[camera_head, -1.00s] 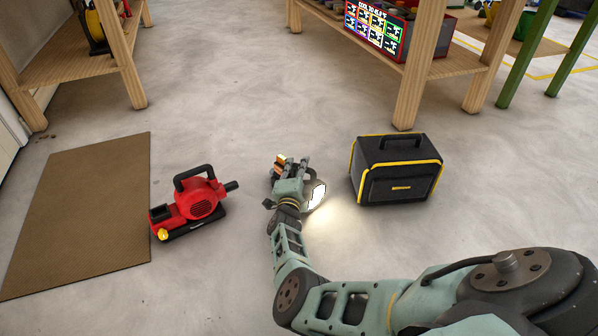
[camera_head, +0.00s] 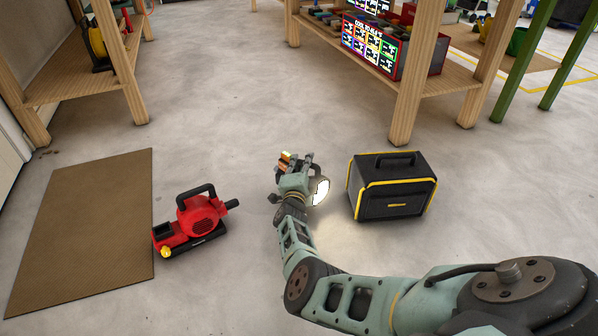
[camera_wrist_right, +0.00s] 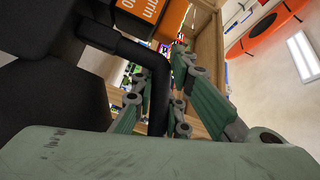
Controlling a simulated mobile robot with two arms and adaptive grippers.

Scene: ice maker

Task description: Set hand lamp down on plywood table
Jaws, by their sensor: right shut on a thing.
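My right gripper (camera_head: 296,168) is shut on the hand lamp (camera_head: 320,190) in the middle of the head view, held above the concrete floor. The lamp's lit face points to the right; the gripper hides much of its body. In the right wrist view the lamp (camera_wrist_right: 50,90) is a large black and orange shape at the left, and its black handle (camera_wrist_right: 158,98) passes between the fingers of my right gripper (camera_wrist_right: 165,105). I cannot tell which of the wooden tables is the plywood one. My left gripper is not in view.
A red machine (camera_head: 195,220) stands on the floor at left beside a brown mat (camera_head: 85,230). A black case with yellow trim (camera_head: 392,188) stands right of the lamp. Wooden tables with lower shelves (camera_head: 85,75) (camera_head: 450,78) stand at the back. Open floor lies between them.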

